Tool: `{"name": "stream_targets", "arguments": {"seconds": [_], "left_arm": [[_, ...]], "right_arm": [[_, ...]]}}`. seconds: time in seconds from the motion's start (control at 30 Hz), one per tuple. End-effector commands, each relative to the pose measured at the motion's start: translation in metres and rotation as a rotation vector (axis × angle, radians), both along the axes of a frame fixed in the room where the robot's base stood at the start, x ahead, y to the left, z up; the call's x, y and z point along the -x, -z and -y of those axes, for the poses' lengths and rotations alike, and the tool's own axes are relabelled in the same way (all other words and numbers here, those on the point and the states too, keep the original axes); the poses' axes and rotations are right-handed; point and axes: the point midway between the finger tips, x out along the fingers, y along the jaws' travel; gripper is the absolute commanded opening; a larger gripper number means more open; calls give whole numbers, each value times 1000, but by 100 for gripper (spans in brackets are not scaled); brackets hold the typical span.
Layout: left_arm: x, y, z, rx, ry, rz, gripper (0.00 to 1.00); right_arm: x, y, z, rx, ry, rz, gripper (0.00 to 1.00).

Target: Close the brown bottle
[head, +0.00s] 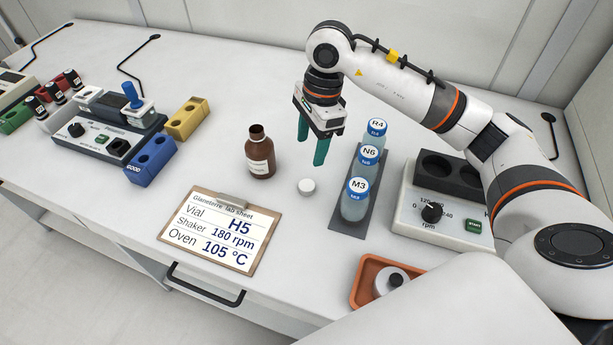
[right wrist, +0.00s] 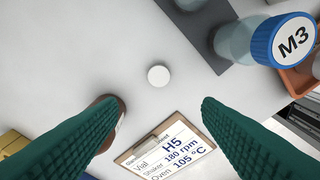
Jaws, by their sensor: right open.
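The brown bottle (head: 260,158) stands upright on the bench with its mouth uncovered and a white label on its front. A small round white cap (head: 306,187) lies on the bench to the right of the bottle. The cap also shows near the middle of the right wrist view (right wrist: 158,76). My right gripper (head: 313,150) is open and empty, pointing down above and behind the cap. In the right wrist view the bottle (right wrist: 121,118) is mostly hidden behind the left-hand finger. My left gripper is not in view.
A clipboard (head: 218,232) lies in front of the bottle. Blue-capped bottles (head: 355,205) stand on a dark mat at right. Beyond are a shaker (head: 410,215) and an orange tray (head: 362,280). A vial device (head: 105,130) and coloured racks stand left.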

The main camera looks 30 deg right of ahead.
Motion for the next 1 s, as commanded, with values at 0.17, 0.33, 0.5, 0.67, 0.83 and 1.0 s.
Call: {"name": "stream_targets", "arguments": {"seconds": [0.17, 0.33, 0.5, 0.67, 0.83, 1.0], "left_arm": [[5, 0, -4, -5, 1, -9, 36], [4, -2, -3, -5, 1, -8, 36], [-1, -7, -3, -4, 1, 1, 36], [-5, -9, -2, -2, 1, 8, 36], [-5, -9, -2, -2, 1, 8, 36], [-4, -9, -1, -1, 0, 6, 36]], "right_arm": [[0, 0, 0, -1, 1, -1, 59], [1, 16, -2, -2, 2, -6, 59], [1, 46, -7, -2, 0, -7, 59], [0, 64, -9, -3, 2, -4, 59], [-1, 68, -9, -2, 1, -1, 59], [-1, 68, -9, -2, 1, -1, 59]]}}
